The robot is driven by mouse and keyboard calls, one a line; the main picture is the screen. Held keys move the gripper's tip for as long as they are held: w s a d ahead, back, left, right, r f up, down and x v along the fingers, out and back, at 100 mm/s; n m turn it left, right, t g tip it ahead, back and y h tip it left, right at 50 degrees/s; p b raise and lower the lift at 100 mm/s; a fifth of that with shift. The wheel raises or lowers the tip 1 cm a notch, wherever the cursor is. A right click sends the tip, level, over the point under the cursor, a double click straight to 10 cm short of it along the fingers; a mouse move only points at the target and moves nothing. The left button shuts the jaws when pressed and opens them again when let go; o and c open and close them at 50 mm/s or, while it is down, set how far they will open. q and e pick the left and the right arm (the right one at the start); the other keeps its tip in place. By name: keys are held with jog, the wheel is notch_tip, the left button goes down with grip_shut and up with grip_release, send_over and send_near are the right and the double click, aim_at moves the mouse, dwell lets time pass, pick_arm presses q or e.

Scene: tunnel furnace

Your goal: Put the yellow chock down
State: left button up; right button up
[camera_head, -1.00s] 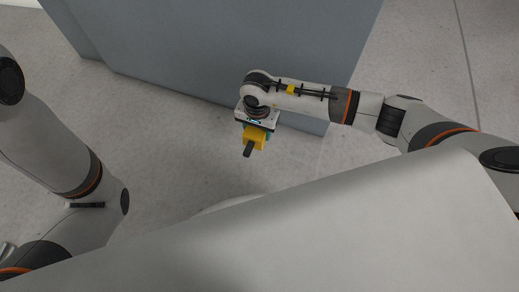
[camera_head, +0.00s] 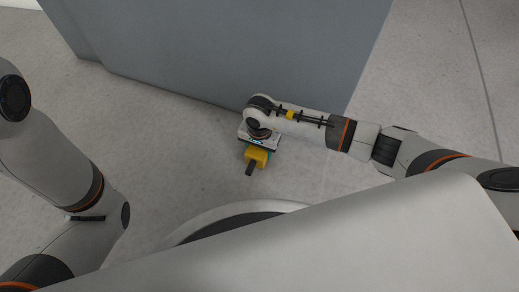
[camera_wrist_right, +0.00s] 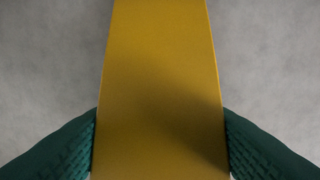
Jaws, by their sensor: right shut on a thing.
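The yellow chock (camera_head: 257,155) is held in my right gripper (camera_head: 262,148), near the middle of the head view. A dark piece (camera_head: 250,168) sticks out from its near end. In the right wrist view the yellow chock (camera_wrist_right: 162,90) fills the middle, with a green ribbed finger of my right gripper (camera_wrist_right: 160,150) pressed on each side. The grey floor shows behind it, and I cannot tell whether the chock touches the floor. My left arm comes in at the left of the head view, but its gripper is out of sight.
A large blue-grey block-like structure (camera_head: 220,50) stands just beyond my right gripper. Grey floor (camera_head: 175,150) is clear to the left of the chock. My own pale body covers the bottom of the head view.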

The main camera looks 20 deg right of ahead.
jog(key=shift+f, duration=0.1)
jog(key=o, duration=1.3)
notch_tip(320, 180, up, 12)
jog(key=p, duration=0.9)
